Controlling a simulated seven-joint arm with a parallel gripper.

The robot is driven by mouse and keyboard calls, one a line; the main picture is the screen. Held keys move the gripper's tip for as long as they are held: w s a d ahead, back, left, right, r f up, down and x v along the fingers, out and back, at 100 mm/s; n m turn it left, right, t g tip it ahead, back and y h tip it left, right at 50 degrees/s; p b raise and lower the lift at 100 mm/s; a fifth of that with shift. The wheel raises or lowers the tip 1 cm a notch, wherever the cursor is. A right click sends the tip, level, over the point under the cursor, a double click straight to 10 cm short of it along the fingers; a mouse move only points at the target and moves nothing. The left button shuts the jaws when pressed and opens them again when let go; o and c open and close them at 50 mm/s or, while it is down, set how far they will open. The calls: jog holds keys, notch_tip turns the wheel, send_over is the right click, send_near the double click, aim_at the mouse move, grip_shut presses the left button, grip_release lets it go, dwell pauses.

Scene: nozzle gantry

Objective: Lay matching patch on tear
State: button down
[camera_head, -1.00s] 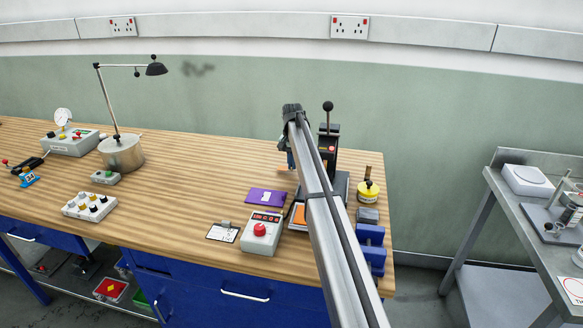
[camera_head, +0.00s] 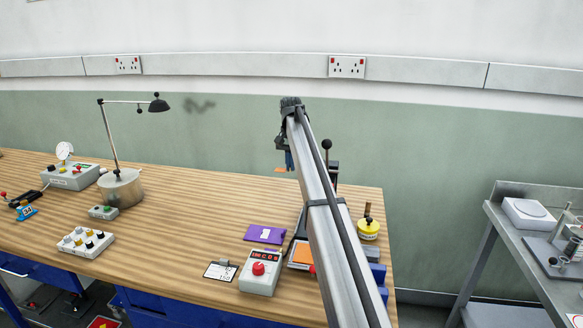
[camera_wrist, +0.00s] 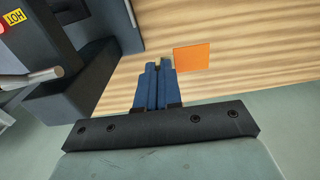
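My gripper (camera_head: 289,161) is up above the back of the bench. Its blue fingers (camera_wrist: 160,80) look closed in the wrist view. A small flat orange patch (camera_head: 280,168) is at the fingertips, sticking out to one side; the wrist view shows it as an orange square (camera_wrist: 193,57). An orange sheet (camera_head: 302,253) lies on the dark press base, partly hidden by my arm. A purple item (camera_head: 265,234) with a white mark lies left of it. I cannot make out a tear on either.
A lever press (camera_head: 327,145) stands behind my arm; its hot-labelled block (camera_wrist: 100,100) is close by in the wrist view. The bench's middle is clear.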

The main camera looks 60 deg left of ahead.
jog(key=s+d+f+n, duration=0.2)
jog(key=s+d+n, duration=0.1)
jog(key=d+n, duration=0.2)
jog(key=s+d+f+n, duration=0.3)
jog(key=s+d+n, duration=0.1)
jog(key=d, duration=0.6)
jog(key=s+d+f+n, duration=0.2)
jog(key=s+d+n, duration=0.2)
jog(key=d+n, duration=0.2)
jog(key=shift+d+f, duration=0.25)
jog(key=shift+d, duration=0.65)
jog(key=n, duration=0.6)
jog(key=shift+s+d+f, duration=0.1)
jog(key=shift+s+d, duration=0.05)
jog(key=shift+d, duration=0.25)
jog(key=n, duration=0.2)
jog(key=shift+n, duration=0.4)
jog(key=n, duration=1)
jog(key=shift+f, duration=0.15)
